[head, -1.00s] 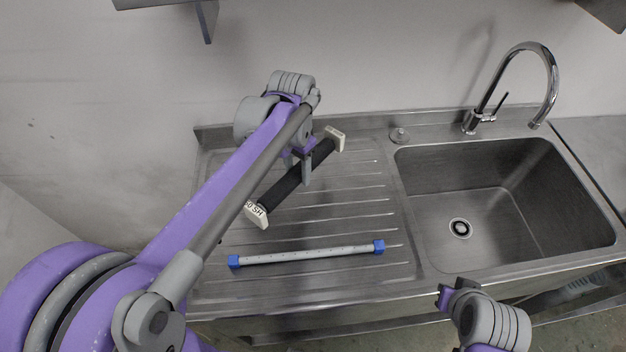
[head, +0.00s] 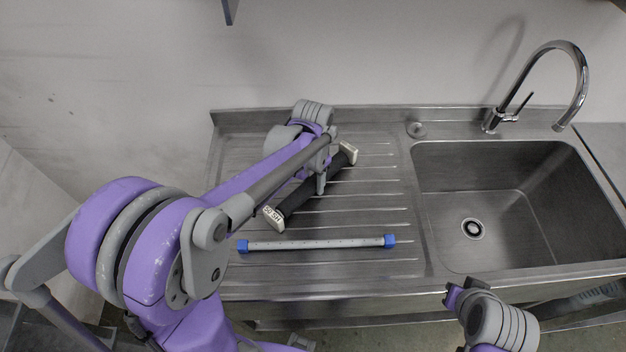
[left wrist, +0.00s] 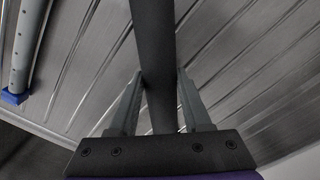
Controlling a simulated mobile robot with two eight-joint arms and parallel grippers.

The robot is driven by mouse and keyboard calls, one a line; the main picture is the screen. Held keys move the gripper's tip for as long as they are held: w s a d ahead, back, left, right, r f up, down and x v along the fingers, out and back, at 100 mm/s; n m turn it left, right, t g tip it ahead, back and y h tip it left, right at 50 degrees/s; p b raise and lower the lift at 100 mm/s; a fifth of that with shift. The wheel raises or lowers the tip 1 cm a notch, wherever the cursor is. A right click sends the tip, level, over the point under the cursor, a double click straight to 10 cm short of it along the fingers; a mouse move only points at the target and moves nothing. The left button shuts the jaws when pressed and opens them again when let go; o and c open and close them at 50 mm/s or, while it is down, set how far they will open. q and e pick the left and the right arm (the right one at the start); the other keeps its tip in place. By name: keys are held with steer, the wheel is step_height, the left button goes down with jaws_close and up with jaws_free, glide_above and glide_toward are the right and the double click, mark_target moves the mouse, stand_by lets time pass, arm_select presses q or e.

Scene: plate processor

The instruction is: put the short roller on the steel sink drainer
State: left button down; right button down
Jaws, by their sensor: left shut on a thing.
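The short roller (head: 305,193) is black with pale end blocks, one with lettering on it. It lies slantwise over the ribbed steel sink drainer (head: 375,205). My left gripper (head: 321,184) is shut on the roller near its middle, coming down from above. In the left wrist view the dark roller (left wrist: 154,45) runs between the two grey fingers (left wrist: 158,105), with the drainer ribs behind it. I cannot tell whether the roller touches the drainer. My right gripper (head: 453,295) is empty at the front edge, below the sink; its jaw opening is unclear.
A grey perforated tube with blue ends (head: 318,244) lies on the drainer in front of the roller; it also shows in the left wrist view (left wrist: 25,45). The sink basin (head: 510,205) and tap (head: 575,85) are to the right. The drainer's right part is clear.

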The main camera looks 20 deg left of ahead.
mark_target(313, 180)
arm_select(q)
steer(key=shift+f, duration=0.2)
steer(key=shift+c, duration=1.7)
jaws_free()
steer(key=shift+r, duration=0.1)
steer(key=shift+w, duration=0.1)
steer(key=shift+r, duration=0.4)
step_height(313, 180, up, 12)
steer(key=shift+f+p, duration=0.25)
steer(key=shift+p, duration=0.15)
